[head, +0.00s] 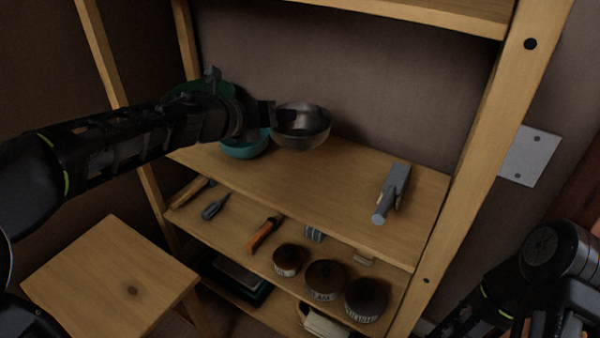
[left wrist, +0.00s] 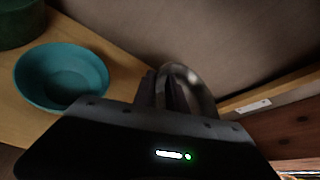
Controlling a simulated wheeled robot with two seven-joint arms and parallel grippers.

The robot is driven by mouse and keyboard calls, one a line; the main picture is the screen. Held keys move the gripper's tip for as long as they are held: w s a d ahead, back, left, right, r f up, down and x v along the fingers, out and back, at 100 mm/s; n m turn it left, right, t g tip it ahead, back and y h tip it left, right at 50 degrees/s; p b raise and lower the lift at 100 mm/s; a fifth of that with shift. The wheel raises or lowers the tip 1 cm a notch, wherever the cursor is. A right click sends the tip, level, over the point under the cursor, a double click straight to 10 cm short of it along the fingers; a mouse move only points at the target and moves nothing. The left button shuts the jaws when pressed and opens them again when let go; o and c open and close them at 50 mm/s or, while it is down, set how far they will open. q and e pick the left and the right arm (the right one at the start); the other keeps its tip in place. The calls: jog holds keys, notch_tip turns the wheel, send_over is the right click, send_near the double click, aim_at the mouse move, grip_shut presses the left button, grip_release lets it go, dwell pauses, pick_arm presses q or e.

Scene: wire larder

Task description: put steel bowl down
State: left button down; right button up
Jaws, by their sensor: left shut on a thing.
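The steel bowl (head: 303,128) is shiny and grey, over the upper wooden shelf (head: 320,185) in the head view. My left gripper (head: 282,114) comes in from the left and is shut on the bowl's left rim. In the left wrist view the steel bowl (left wrist: 192,88) shows at the fingertips, and part of it is hidden by the gripper (left wrist: 172,98). I cannot tell whether the bowl touches the shelf. Part of my right arm shows at the lower right of the head view, but its fingertips are not visible.
A teal bowl (head: 246,148) stands left of the steel bowl, with a green container (head: 222,88) behind my arm. A grey tool (head: 392,192) lies at the shelf's right. The shelf's middle is clear. Tools and jars (head: 325,280) fill the shelf below.

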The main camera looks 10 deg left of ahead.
pick_arm(q)
notch_tip(320, 180, down, 6)
jog(key=b, duration=0.4)
jog(key=shift+f+b, duration=0.1)
jog(key=shift+b, duration=0.2)
jog(key=shift+f, duration=0.1)
notch_tip(320, 180, down, 4)
jog(key=b, duration=0.3)
jog(key=shift+r, duration=0.2)
jog(key=shift+f, duration=0.1)
jog(key=c, duration=1.3)
grip_release()
